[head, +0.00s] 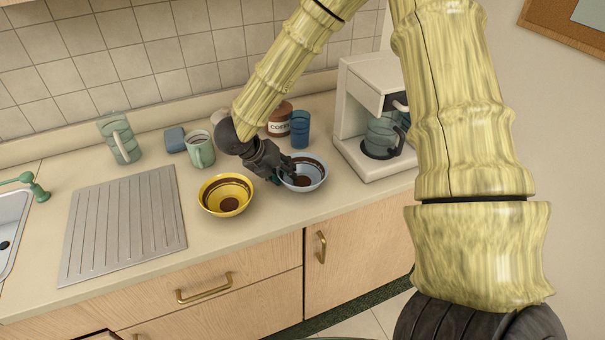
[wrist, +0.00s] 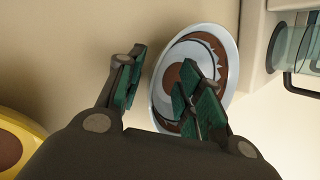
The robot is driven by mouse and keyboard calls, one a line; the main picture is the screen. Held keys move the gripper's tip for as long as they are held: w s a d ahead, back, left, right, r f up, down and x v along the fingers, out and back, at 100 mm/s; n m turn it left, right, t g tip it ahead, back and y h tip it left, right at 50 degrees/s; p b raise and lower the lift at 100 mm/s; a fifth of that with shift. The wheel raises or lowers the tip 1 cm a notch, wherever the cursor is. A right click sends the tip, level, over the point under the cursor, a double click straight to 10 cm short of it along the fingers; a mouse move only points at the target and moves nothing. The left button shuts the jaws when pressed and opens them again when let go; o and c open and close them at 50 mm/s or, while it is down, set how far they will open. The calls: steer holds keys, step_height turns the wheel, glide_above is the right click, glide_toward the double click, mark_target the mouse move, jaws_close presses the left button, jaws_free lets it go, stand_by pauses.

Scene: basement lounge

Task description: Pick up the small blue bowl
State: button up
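The small blue bowl (head: 316,180) is light blue with a brown band and brown centre. It stands upright on the counter, left of the coffee maker. It also shows in the wrist view (wrist: 228,62). My gripper (head: 283,173) is at the bowl's left rim. In the wrist view my gripper (wrist: 163,84) is open. Its right finger is over the bowl's inside and covers part of it, while its left finger is outside the rim. A gap shows between the left finger and the bowl. Whether the right finger touches the bowl, I cannot tell.
A yellow bowl (head: 215,203) stands just left of my gripper. Behind are a blue cup (head: 300,130), a brown coffee jar (head: 280,121) and a green mug (head: 203,152). The coffee maker (head: 352,117) stands close on the right. The ribbed drainboard (head: 122,228) is clear.

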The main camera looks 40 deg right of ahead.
steer(key=shift+f, duration=0.1)
jaws_close()
stand_by(0.3)
